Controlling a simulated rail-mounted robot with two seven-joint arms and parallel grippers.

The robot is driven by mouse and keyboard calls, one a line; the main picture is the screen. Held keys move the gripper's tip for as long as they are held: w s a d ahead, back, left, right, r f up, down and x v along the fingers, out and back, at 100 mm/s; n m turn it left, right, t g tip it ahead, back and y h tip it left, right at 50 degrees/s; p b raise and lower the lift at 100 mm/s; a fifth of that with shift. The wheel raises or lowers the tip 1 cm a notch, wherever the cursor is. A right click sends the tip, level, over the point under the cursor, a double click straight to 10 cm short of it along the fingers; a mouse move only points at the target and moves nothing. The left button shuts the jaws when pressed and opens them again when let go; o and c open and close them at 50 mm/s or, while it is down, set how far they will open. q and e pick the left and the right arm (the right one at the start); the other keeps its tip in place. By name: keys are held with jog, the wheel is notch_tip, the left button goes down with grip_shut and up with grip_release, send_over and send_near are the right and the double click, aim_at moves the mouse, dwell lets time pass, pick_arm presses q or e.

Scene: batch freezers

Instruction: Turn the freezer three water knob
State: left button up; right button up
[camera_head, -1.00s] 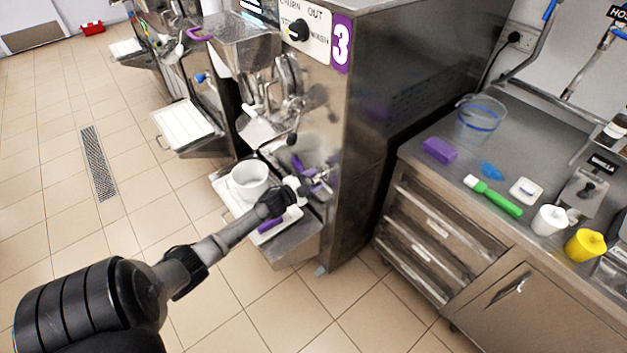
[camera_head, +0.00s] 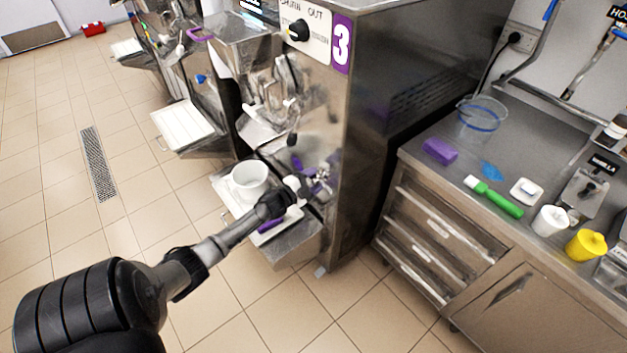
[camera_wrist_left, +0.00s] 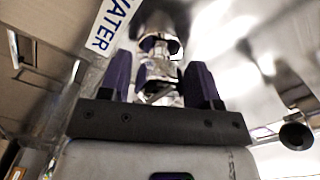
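Freezer three (camera_head: 385,95) is the tall steel machine with a purple number 3 label (camera_head: 341,43). Its metal water knob (camera_wrist_left: 160,75) sits beneath a WATER label (camera_wrist_left: 112,24) in the left wrist view. My left gripper (camera_head: 318,178) is at the freezer's lower front. In the left wrist view its purple fingers (camera_wrist_left: 163,84) are spread, one on each side of the knob, with narrow gaps showing. Whether they touch it deeper in is hard to tell. In the head view the knob is small and partly hidden by the gripper. My right gripper is not in view.
A white container (camera_head: 249,180) stands on the freezer's front tray, left of my left gripper. A black dial (camera_head: 298,30) is higher up the front. A steel counter (camera_head: 440,185) on the right holds a green-handled brush (camera_head: 497,199) and cups. The floor in front is clear.

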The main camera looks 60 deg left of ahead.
pick_arm(q)
jog(key=shift+o, duration=1)
jog(key=s+d+p, duration=0.2)
jog(key=s, duration=1.1)
jog(key=shift+s, duration=0.35)
